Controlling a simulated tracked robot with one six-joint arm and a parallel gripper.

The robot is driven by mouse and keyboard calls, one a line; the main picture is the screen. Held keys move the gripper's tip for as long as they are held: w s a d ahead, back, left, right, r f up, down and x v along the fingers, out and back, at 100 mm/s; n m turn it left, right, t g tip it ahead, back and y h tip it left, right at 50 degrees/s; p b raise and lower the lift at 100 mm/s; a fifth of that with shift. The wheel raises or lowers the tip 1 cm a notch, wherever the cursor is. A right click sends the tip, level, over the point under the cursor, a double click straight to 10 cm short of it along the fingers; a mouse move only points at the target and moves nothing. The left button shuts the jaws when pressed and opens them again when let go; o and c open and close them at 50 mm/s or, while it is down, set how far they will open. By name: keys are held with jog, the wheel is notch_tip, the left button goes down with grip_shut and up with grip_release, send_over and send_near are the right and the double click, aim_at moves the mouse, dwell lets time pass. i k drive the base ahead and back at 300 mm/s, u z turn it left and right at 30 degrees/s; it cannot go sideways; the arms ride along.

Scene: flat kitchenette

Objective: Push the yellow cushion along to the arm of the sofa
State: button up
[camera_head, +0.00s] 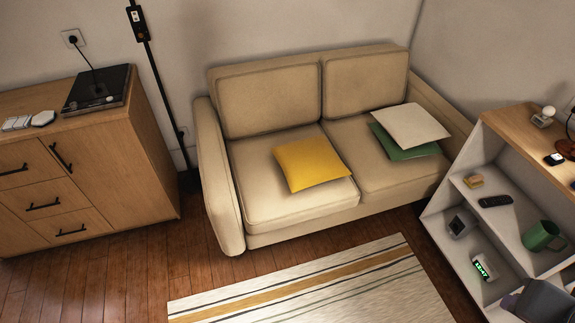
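The yellow cushion (312,164) lies flat on the left seat of the beige sofa (285,215), near the middle of the sofa. Bare seat shows between it and the sofa's left arm (220,180). The right arm (440,105) is farther off, past the right seat. A cream cushion (412,125) lies partly over a green cushion (404,149) on the right seat, between the yellow cushion and the right arm. My gripper's fingers do not show.
A wooden cabinet (140,165) and a dark pole (158,75) stand left of the sofa. An open shelf unit (470,205) with small items, including a green mug (541,236), stands at the right. A striped rug (300,290) lies on open floor in front.

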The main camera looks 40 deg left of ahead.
aim_at(305, 163)
jog(key=z, duration=0.2)
jog(key=i, duration=0.7)
